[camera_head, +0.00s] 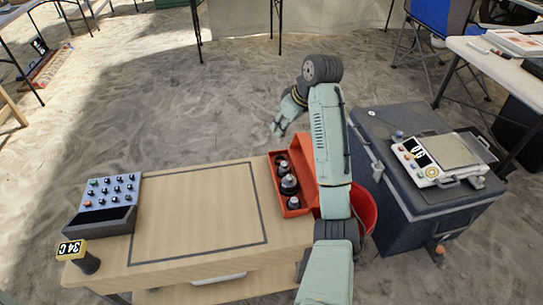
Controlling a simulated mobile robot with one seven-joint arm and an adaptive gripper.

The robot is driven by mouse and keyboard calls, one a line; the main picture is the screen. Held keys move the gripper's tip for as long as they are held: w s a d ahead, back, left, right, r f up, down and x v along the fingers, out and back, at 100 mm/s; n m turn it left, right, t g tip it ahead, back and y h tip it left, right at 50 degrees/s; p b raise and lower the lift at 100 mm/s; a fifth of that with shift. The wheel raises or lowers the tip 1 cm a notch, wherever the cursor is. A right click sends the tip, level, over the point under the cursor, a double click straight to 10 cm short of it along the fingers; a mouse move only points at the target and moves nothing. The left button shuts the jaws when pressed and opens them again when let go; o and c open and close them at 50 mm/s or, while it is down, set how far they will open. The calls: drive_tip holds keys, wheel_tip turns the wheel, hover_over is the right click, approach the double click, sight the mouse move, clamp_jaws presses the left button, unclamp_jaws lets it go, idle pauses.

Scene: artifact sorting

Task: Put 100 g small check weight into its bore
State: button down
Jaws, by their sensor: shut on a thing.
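My gripper (277,128) is in the air, just beyond the far end of the red case in the picture, pointing down and left. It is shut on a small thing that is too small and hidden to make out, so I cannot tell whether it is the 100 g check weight. The open red case (305,204) stands at the right end of the wooden table. Several dark weights with pale tops sit in a row in it, the largest (289,186) near the middle. I cannot make out an empty bore or any weight markings.
The wooden table (195,215) is bare inside its dark outline. A red bucket (364,205) and a dark chest (405,120) with a scale (452,150) stand right.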

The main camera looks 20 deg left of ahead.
drive_tip(key=shift+a+f, duration=0.15)
drive_tip(key=shift+f, duration=0.2)
approach(277, 157)
drive_tip(key=x, duration=0.5)
drive_tip(key=shift+w+a, duration=0.15)
drive_tip(key=shift+a, duration=0.1)
drive_tip(key=shift+f, duration=0.55)
drive_tip(key=c, duration=1.5)
unclamp_jaws()
drive_tip(key=shift+f, duration=0.1)
drive_tip(key=shift+o, duration=0.3)
